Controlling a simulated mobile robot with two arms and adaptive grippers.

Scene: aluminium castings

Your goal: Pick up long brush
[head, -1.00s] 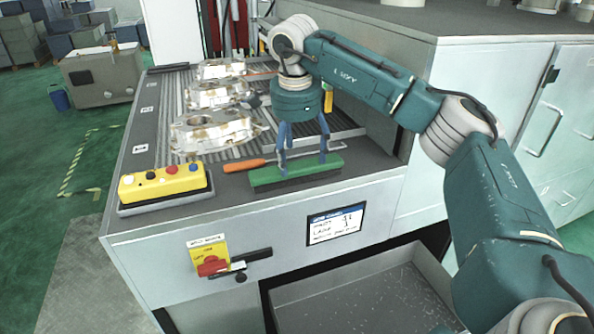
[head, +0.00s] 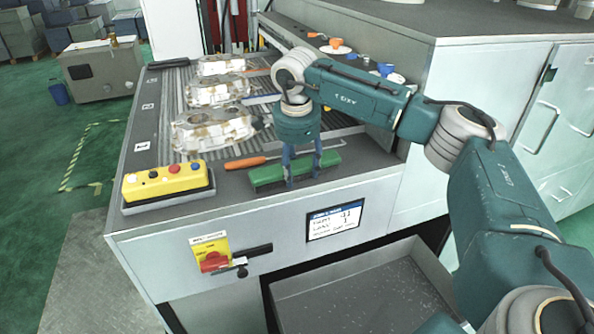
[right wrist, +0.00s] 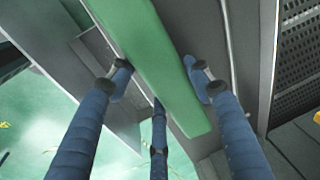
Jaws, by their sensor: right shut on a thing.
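The long brush (head: 268,176) is a long green block lying at the front edge of the machine's top in the head view; no bristles can be made out. My right gripper (head: 304,180) points down over its middle, with blue fingers on both sides, shut on it. The right wrist view shows the green brush (right wrist: 165,65) running between the fingers (right wrist: 160,80). It appears still at the height of the top; whether it touches the surface is hard to tell. My left gripper is not in view.
An orange-handled hooked tool (head: 245,162) lies just behind the brush. A yellow button box (head: 166,182) stands to the left. Several castings (head: 212,128) sit on the ribbed bed behind. A grey bin (head: 350,290) is open below the front edge. Small orange and blue items lie farther back.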

